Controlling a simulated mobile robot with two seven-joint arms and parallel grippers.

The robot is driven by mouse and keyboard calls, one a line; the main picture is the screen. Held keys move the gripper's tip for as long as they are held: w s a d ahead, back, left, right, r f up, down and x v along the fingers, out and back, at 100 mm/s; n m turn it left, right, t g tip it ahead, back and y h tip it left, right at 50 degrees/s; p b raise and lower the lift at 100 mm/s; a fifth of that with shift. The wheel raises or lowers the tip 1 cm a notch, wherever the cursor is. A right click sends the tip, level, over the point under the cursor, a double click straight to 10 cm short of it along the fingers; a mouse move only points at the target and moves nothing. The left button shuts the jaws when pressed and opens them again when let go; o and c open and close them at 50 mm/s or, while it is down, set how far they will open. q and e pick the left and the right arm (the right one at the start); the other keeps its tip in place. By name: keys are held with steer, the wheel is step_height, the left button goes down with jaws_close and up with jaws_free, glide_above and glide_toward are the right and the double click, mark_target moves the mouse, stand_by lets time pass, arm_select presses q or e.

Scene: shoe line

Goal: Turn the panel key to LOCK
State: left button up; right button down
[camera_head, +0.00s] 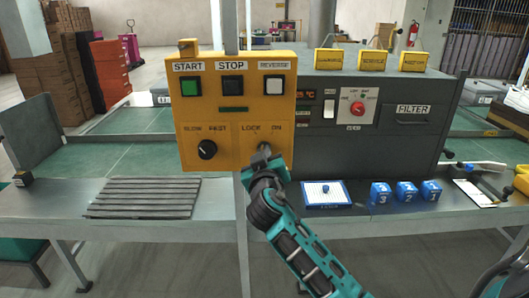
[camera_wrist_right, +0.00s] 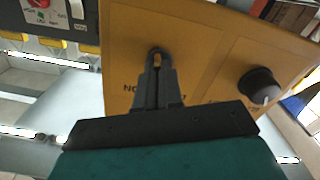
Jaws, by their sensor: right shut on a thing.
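The yellow control panel (camera_head: 222,110) faces me, with START, STOP and REVERSE buttons on top and a black SLOW/FAST knob (camera_head: 207,149) at lower left. The panel key (camera_wrist_right: 157,60) sits under the LOCK and ON labels at lower right. My right gripper (camera_head: 264,158) is at the key and shut on it, with its fingers pointing at the panel face. The fingers hide most of the key, so I cannot tell its exact angle. In the right wrist view the fingers (camera_wrist_right: 157,78) close around the key in front of the yellow panel. My left gripper is not in view.
A grey machine (camera_head: 375,120) with a red knob (camera_head: 357,108) stands right of the panel. On the bench are a blue-framed tray (camera_head: 327,204), several blue numbered blocks (camera_head: 406,192) and a grey slatted mat (camera_head: 143,198). An orange object (camera_head: 521,178) is at the right edge.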

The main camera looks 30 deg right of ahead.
steer(key=shift+n+p, duration=0.35)
steer(key=shift+n, duration=0.75)
steer(key=shift+f, duration=0.1)
steer(key=c, duration=1.3)
jaws_free()
steer(key=b+v, duration=0.1)
steer(key=v, duration=1.2)
steer(key=shift+d+b, duration=0.1)
steer(key=shift+b, duration=0.25)
